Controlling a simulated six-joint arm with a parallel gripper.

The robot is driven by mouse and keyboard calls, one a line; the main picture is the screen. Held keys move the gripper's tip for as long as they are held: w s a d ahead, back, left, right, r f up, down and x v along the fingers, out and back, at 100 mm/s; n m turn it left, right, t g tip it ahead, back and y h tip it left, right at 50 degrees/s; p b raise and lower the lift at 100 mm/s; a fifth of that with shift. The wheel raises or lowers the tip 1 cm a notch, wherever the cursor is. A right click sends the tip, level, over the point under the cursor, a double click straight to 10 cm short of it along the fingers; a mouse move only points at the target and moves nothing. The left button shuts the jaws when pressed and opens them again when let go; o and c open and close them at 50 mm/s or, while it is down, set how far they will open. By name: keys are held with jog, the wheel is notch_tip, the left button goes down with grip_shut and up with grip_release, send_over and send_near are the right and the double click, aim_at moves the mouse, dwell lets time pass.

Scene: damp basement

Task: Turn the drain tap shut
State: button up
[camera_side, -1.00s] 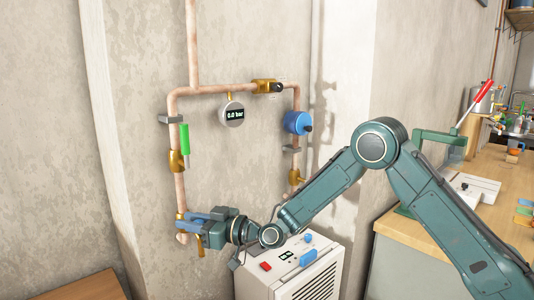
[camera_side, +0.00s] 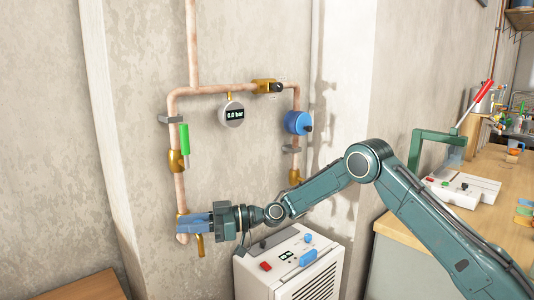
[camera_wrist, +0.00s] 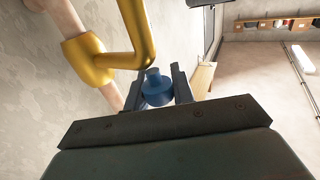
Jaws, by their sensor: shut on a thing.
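The drain tap is a brass fitting (camera_side: 183,219) at the bottom of the left copper pipe, with a brass spout (camera_side: 200,246) pointing down. In the wrist view its brass body (camera_wrist: 90,58) and bent spout fill the upper left. Its blue handle (camera_wrist: 156,92) sits between my two fingers in the wrist view. My gripper (camera_side: 205,223) is shut on this handle, reaching in from the right; it also shows in the wrist view (camera_wrist: 159,86). In the side view the fingers largely hide the handle, and I cannot tell how far it is turned.
A green lever valve (camera_side: 184,140) is above on the same pipe. A gauge (camera_side: 231,114) reads 0.0 bar. A blue round device (camera_side: 297,123) is on the right pipe. A white machine (camera_side: 290,265) stands close below my wrist. A workbench (camera_side: 410,228) is at right.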

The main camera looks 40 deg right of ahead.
jog(key=shift+s+a+f+n+g+y, duration=0.1)
jog(key=shift+n+g+y, duration=0.25)
jog(key=shift+n+g, duration=0.4)
jog(key=shift+s+n+g+y, duration=0.1)
jog(key=shift+n+g+y, duration=0.3)
jog(key=shift+g, duration=0.65)
jog(key=shift+n+g, duration=0.35)
jog(key=shift+g, duration=0.05)
jog(key=o, duration=1)
jog(key=shift+w+m+t+h, duration=0.1)
jog(key=shift+m+t+h, duration=0.25)
jog(key=shift+m+t, duration=0.8)
jog(key=m+t+h, duration=0.2)
jog(key=t, duration=0.1)
jog(key=m+t+h, duration=0.2)
jog(key=h, duration=0.1)
jog(key=w+m+t+h, duration=0.1)
jog(key=m+t+h, duration=0.1)
jog(key=t, duration=0.1)
jog(key=shift+d+m+t, duration=0.35)
jog(key=shift+d, duration=0.05)
jog(key=shift+w+d+m+t+h, duration=0.15)
jog(key=shift+m+t+h, duration=0.35)
jog(key=shift+m+h, duration=0.6)
jog(key=shift+s+d+m+t+h, duration=0.1)
jog(key=shift+m+t+h, duration=0.45)
jog(key=shift+h, duration=0.95)
